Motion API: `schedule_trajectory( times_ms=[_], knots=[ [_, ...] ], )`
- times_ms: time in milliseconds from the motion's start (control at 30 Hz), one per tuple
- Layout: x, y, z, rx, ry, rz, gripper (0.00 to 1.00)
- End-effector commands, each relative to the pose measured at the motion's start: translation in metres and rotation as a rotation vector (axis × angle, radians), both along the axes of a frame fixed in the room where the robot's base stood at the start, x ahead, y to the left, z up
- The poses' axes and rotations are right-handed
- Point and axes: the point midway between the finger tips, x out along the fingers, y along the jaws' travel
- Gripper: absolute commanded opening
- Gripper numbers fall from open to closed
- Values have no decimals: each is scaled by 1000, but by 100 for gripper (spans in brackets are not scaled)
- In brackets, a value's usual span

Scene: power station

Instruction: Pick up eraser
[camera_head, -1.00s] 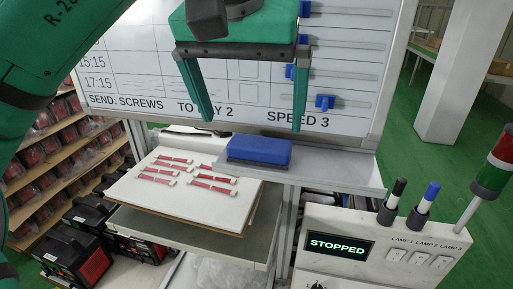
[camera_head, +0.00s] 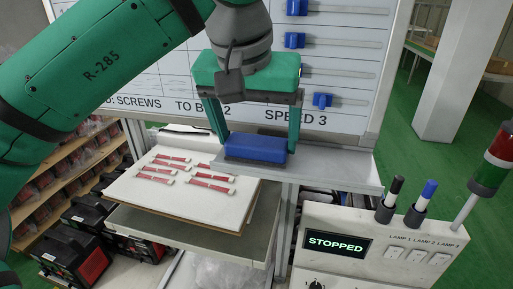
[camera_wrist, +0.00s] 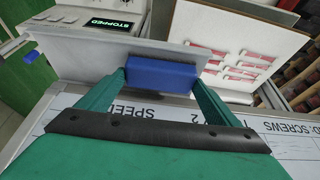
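The blue eraser (camera_head: 256,148) with a dark underside lies on the grey ledge (camera_head: 335,174) below the whiteboard. My gripper (camera_head: 257,145) is lowered over it, with one green finger beside each end of the eraser. The fingers are still spread as wide as before, and a small gap seems to show at the right end in the head view. In the wrist view the eraser (camera_wrist: 161,73) sits between the fingertips of my gripper (camera_wrist: 160,77). I cannot tell whether either finger touches it.
The whiteboard (camera_head: 345,58) with blue sliders stands close behind my gripper. A white board with red-and-white parts (camera_head: 225,204) lies left of the ledge. A control box reading STOPPED (camera_head: 336,243), with two markers and a signal lamp, stands at the front right.

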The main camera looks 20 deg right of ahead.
Motion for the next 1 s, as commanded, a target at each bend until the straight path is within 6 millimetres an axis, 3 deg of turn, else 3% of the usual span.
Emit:
schedule_trajectory(
  times_ms=[467, 1000],
  knots=[
    [-3, 1, 7, -2, -1, -3, 63],
    [-4, 0, 72, 0, -1, -3, 63]
  ],
)
